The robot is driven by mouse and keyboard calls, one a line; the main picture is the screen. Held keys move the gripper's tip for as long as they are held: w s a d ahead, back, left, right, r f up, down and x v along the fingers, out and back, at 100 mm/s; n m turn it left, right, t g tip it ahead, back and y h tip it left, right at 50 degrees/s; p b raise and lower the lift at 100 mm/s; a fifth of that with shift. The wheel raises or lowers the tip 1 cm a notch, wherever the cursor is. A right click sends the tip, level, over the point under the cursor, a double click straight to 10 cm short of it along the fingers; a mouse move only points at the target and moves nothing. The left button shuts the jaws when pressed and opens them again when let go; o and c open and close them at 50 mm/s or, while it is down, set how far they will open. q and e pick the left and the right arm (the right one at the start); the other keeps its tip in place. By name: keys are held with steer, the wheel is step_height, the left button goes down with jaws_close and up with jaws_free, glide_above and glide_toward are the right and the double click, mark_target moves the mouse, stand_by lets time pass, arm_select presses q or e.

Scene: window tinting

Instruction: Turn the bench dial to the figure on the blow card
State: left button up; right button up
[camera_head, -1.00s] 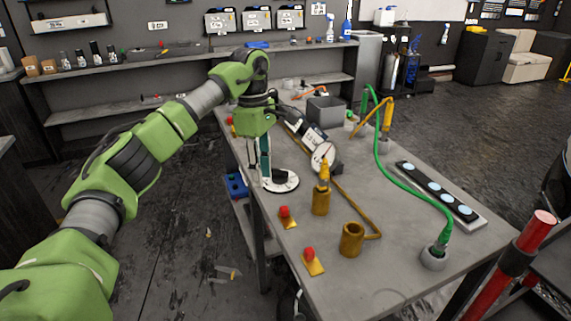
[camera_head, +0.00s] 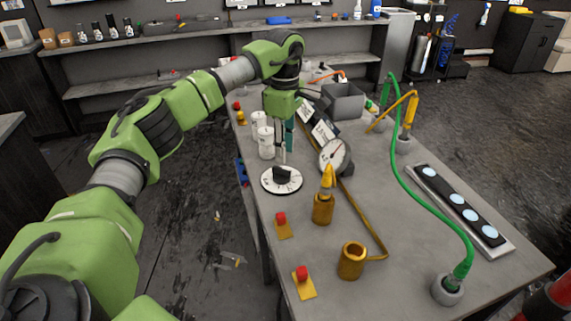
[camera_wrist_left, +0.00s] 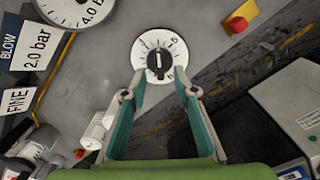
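The bench dial (camera_head: 269,187) is a white disc with a black knob, near the bench's left edge. In the left wrist view the dial (camera_wrist_left: 147,44) shows small figures around the knob, too small to read surely. The blow card (camera_wrist_left: 35,52) reads "BLOW 2.0 bar"; in the head view it is the card (camera_head: 323,131) beside the gauge. My left gripper (camera_head: 284,157) points down behind the dial, clear of the knob. In the wrist view its two teal fingers (camera_wrist_left: 157,94) are apart with nothing between them. My right gripper is out of view.
A round gauge (camera_head: 334,156) and a brass nozzle (camera_head: 323,207) stand right of the dial. Red buttons on yellow plates (camera_head: 282,228) lie in front. White bottles (camera_head: 266,143) stand behind. A green hose (camera_head: 425,205) arches over the right side.

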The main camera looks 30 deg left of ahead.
mark_target(285, 169)
arm_select(q)
step_height(285, 169, down, 5)
steer(key=shift+f, duration=0.15)
steer(key=shift+f+p, duration=0.3)
steer(key=shift+f, duration=0.1)
steer(key=shift+c, duration=0.7)
jaws_close()
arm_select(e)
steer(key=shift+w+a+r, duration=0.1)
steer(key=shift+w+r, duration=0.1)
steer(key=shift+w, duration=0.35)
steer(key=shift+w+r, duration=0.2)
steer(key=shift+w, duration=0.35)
